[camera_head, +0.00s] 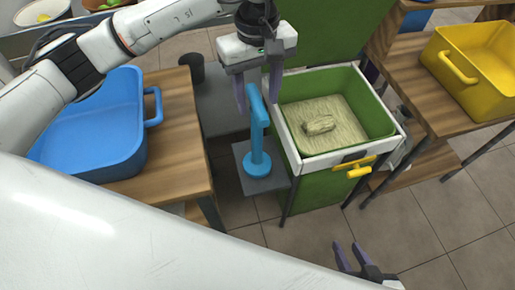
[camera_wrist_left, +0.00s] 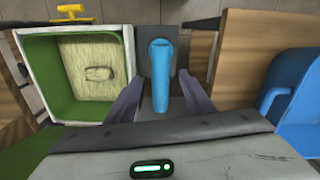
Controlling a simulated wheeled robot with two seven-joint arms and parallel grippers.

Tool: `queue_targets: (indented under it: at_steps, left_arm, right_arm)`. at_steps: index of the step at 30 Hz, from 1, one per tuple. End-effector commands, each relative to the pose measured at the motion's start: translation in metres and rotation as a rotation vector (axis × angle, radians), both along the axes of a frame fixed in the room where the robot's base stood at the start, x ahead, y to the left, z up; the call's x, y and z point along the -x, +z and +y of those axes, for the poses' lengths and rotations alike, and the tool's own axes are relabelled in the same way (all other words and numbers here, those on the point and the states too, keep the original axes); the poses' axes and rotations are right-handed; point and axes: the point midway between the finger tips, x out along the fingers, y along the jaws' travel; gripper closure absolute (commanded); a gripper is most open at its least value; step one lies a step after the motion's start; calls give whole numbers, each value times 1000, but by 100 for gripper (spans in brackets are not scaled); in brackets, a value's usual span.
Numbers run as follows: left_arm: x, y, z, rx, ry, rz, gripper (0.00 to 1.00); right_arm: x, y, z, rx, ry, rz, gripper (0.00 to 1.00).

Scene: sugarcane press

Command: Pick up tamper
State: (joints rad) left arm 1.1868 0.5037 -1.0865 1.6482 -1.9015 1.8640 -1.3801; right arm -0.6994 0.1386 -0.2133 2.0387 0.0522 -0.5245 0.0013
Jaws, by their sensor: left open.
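The blue tamper (camera_head: 257,135) stands upright on a small grey shelf (camera_head: 270,183), with a round base and a tall handle. Its handle also shows in the left wrist view (camera_wrist_left: 161,75). My left gripper (camera_head: 258,96) is open above the shelf, with its fingers pointing down on either side of the handle's top. In the left wrist view the handle lies between the two fingers (camera_wrist_left: 161,98), with a visible gap on each side. My right gripper (camera_head: 349,256) is at the bottom of the head view, with its two fingers apart and nothing between them.
A green box with a white rim (camera_head: 297,150) stands right of the tamper, holding a pale wooden plate with a knob (camera_head: 319,124). A yellow handle (camera_head: 357,168) juts from its front. A blue bin (camera_head: 110,130) on a wooden table is left; a yellow bin (camera_head: 480,65) is right.

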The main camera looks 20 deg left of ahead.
Motion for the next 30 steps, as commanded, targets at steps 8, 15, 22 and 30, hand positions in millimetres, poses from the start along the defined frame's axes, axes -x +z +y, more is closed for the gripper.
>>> queue_targets:
  at_steps: [8,15,22,30]
  left_arm:
    - [1,-37,-1,2,1,5,52]
    - [1,-64,0,3,1,4,52]
    - [0,-96,1,3,1,4,52]
    - [-1,-101,1,3,1,0,52]
  right_arm:
    - [0,-2,0,-1,1,0,69]
    - [0,-2,0,-1,1,0,69]
    - [0,-4,0,-2,1,0,69]
    - [0,-4,1,-2,1,0,69]
